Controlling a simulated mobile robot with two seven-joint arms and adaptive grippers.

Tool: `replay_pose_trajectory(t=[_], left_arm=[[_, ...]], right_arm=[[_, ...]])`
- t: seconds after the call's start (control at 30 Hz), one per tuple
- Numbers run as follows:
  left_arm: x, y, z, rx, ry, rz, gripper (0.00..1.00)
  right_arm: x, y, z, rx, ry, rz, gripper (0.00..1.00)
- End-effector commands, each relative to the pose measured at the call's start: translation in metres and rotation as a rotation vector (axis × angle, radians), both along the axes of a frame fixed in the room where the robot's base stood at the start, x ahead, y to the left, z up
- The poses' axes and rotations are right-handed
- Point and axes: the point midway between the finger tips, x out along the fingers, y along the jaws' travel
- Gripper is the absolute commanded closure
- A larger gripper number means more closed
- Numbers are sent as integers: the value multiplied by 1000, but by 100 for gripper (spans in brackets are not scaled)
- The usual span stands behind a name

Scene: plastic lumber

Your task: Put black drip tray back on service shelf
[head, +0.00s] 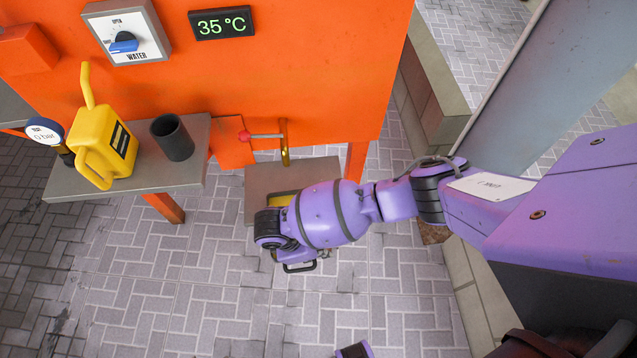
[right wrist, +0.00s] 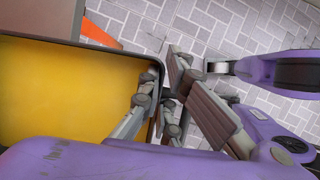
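The black drip tray (right wrist: 150,62) fills the left of the right wrist view, with a dark rim and a yellow inside. In the head view only a yellow strip of it (head: 282,200) shows; my right arm hides the rest. It is at the front of the low grey service shelf (head: 270,177); whether it rests there or hangs above is unclear. My right gripper (right wrist: 162,95) is at the tray's rim, with finger parts on both sides of it. Its grip on the rim cannot be made out.
An orange machine (head: 290,80) stands behind the shelf, with a brass tap (head: 284,145) above it. A grey side table (head: 150,185) at left holds a yellow can (head: 100,140), a dark cup (head: 172,138) and a gauge (head: 45,131). The paved floor in front is clear.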

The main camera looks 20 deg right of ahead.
Motion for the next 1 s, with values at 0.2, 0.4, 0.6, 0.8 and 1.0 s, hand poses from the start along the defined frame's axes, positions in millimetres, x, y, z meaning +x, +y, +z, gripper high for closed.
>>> replay_pose_trajectory(t=[0.2,0.4,0.6,0.8,1.0], left_arm=[[0,0,7,-1,-3,2,59],[3,0,15,-2,-13,3,59],[6,0,21,-4,-22,5,59],[4,0,21,-4,-19,6,59],[2,0,20,-5,-15,6,59]], right_arm=[[-11,6,4,3,-5,2,100],[-25,9,3,2,-5,1,100],[-37,13,3,2,-5,1,100],[-43,14,2,1,-4,0,100],[-44,14,1,1,-2,1,100]])
